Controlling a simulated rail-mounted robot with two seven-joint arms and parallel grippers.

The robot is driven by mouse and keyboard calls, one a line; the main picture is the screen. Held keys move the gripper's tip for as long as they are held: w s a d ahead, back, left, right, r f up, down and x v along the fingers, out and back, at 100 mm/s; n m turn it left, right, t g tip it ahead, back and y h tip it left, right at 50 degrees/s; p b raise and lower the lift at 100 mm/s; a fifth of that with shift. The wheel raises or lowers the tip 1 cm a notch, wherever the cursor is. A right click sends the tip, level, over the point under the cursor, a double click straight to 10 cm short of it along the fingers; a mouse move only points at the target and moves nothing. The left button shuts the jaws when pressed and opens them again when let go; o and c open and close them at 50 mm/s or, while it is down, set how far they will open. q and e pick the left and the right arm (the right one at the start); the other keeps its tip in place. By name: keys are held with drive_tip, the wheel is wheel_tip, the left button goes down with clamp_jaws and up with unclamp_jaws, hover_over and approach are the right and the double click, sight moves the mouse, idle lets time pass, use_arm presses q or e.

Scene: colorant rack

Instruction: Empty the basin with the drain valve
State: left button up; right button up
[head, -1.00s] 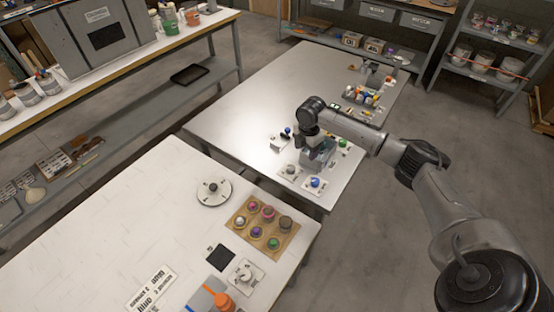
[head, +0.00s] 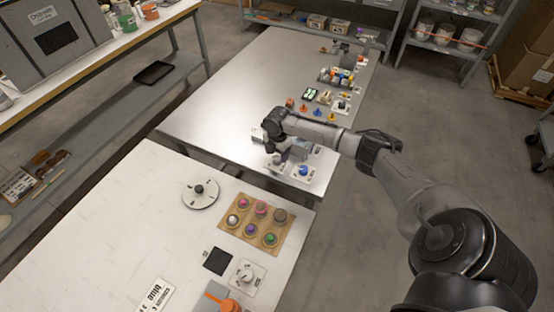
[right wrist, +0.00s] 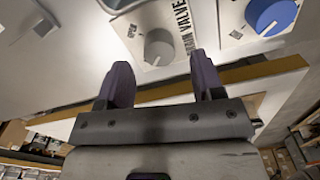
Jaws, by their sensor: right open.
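The drain valve is a round grey knob (right wrist: 158,47) on a white plate marked "DRAIN VALVE" in the right wrist view. My right gripper (right wrist: 163,78) is open and empty, its two dark purple fingers apart on the near side of the knob, which shows beyond the gap between the fingertips. In the head view the right gripper (head: 276,148) hangs low over the valve's plate (head: 276,171) and partly hides it. A grey-blue box (head: 299,150) beside it may be the basin; its inside cannot be made out. My left gripper is not in view.
A blue knob (head: 304,170) on its own plate stands just right of the valve, also in the right wrist view (right wrist: 270,14). Small coloured items (head: 317,112) stand farther back. The left part of the far table (head: 215,110) is clear.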

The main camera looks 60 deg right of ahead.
sight(277, 158)
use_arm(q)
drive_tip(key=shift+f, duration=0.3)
use_arm(e)
drive_tip(key=shift+f, duration=1.7)
drive_tip(key=shift+c, duration=0.3)
